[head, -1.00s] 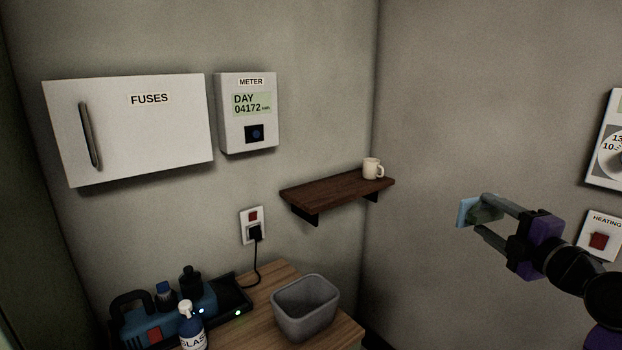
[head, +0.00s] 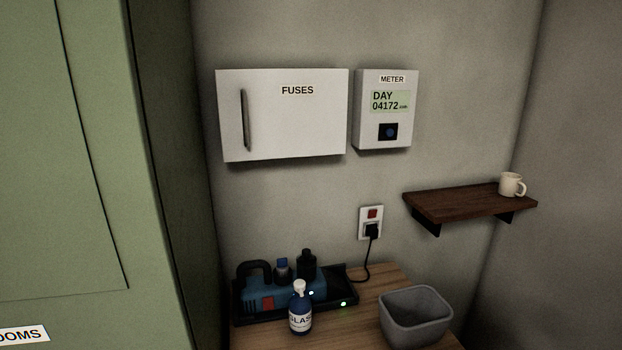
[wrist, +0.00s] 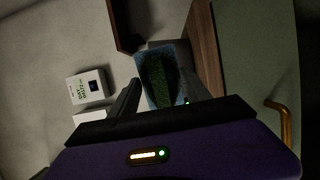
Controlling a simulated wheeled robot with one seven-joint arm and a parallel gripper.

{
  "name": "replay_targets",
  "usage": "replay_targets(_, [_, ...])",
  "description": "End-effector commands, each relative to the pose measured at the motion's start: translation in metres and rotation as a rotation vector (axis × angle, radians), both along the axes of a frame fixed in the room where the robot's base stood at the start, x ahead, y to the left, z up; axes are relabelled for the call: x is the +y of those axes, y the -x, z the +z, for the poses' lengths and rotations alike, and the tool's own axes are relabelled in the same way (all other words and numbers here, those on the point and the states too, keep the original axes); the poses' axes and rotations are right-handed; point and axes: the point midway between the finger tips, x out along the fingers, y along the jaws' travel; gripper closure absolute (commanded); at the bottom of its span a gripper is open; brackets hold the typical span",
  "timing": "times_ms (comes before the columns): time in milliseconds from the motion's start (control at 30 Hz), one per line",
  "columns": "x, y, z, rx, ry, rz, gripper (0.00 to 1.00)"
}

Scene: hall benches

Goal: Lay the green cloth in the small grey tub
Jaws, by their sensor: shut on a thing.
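The small grey tub (head: 418,331) stands on the wooden bench top at the lower right of the head view. Its top is open and I see nothing in the part of its inside that shows. My gripper (wrist: 161,84) is out of the head view now. In the wrist view its two dark fingers are shut on the green cloth (wrist: 157,78), a dark green piece with pale blue along its edges. The cloth is held off any surface that I can make out.
A black tray (head: 240,312) with a blue caddy (head: 262,297) and dark bottles sits left of the tub. A wooden shelf (head: 455,203) with a mug (head: 511,185) juts out above right. A green cabinet (head: 70,150) fills the left.

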Motion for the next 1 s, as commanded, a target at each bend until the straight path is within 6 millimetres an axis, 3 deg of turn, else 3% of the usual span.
replay_targets(200, [0.062, 0.037, -0.058, 0.008, -0.001, 0.069, 0.77])
replay_targets(400, [0.108, 0.082, -0.098, 0.005, -0.001, 0.149, 0.77])
replay_targets(600, [0.125, 0.106, -0.112, 0.001, -0.002, 0.192, 0.77])
replay_targets(1000, [0.125, 0.108, -0.113, 0.0, -0.001, 0.19, 0.77])
